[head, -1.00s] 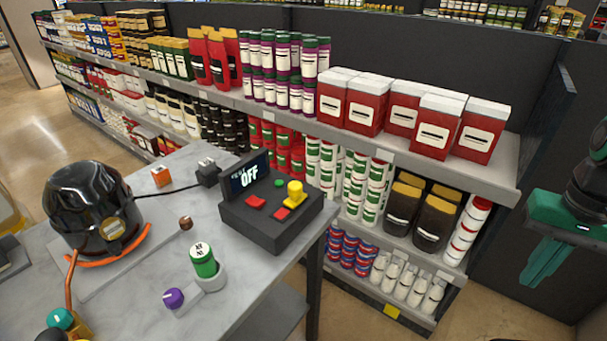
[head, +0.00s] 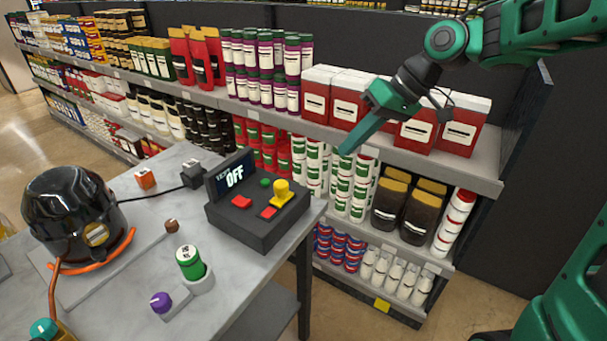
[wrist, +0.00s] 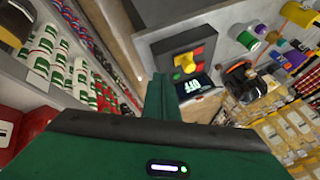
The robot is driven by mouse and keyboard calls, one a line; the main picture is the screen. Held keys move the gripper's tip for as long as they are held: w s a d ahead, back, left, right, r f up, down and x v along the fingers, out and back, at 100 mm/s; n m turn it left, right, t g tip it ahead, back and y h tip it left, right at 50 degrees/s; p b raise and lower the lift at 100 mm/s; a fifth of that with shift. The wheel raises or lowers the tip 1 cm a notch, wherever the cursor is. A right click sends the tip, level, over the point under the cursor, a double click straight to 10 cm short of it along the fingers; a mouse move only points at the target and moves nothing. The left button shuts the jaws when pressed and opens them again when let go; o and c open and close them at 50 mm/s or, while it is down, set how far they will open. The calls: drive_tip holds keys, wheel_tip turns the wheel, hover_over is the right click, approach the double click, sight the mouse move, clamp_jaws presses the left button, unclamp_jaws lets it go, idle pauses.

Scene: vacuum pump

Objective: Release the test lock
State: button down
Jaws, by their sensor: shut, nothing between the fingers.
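A dark control box (head: 262,222) stands near the right edge of the grey table. Its screen (head: 232,178) reads "OFF". Which of these is the test lock I cannot tell. My gripper (head: 345,150) is shut and empty, in the air right of the box and above it, in front of the shelf. In the wrist view the box (wrist: 178,50) with its yellow knob (wrist: 187,64) lies beyond my green fingers (wrist: 162,98); nothing touches it.
Stocked shelves (head: 450,165) run close behind the table.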

drive_tip(key=shift+w+a+r+n, duration=0.1)
drive_tip(key=shift+a+r+n, duration=0.05)
drive_tip(key=shift+a, duration=0.25)
drive_tip(key=shift+w+a+r+n, duration=0.1)
drive_tip(key=shift+a+n, duration=0.05)
drive_tip(key=shift+a, duration=0.25)
drive_tip(key=shift+f, duration=0.1)
hover_over(289, 209)
drive_tip(key=w+d, duration=0.4)
wheel_tip(289, 209, down, 8)
drive_tip(key=shift+s+a, duration=0.15)
drive_tip(key=shift+a, duration=0.4)
drive_tip(key=shift+s+a, duration=0.7)
drive_tip(key=shift+s, duration=0.25)
drive_tip(key=shift+s+a, duration=0.7)
drive_tip(key=shift+s, duration=0.2)
